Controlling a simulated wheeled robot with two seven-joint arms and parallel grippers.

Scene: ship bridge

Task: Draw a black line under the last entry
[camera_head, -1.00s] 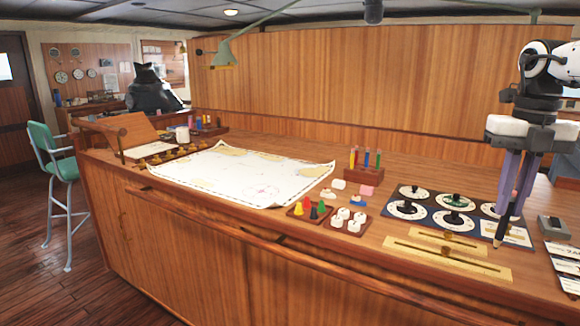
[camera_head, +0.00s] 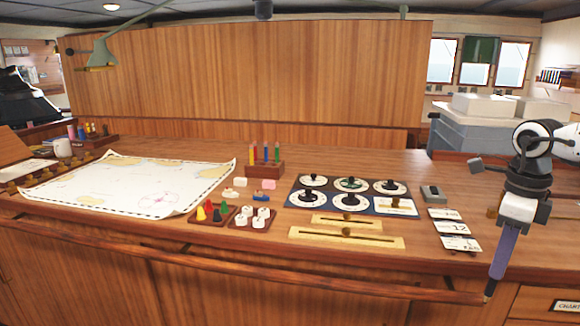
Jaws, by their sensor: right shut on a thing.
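My right gripper (camera_head: 498,262) hangs at the right of the head view, fingers pointing down. It is shut on a dark, pencil-like tool (camera_head: 489,291); only its pointed lower end shows below the fingers. The tip appears over the front rail of the counter, apart from any paper. A white sheet (camera_head: 28,171) lies at the far left edge by a slanted wooden board; any writing on it is too small to read. No ruled entry can be made out. My left gripper is out of view.
A large chart (camera_head: 125,187) covers the counter's left part. Coloured pencils stand in a wooden holder (camera_head: 264,170). A dial panel (camera_head: 350,194), brass sliders (camera_head: 346,232), small game-like pieces (camera_head: 213,211) and number cards (camera_head: 455,228) occupy the middle and right. A mug (camera_head: 63,149) stands far left.

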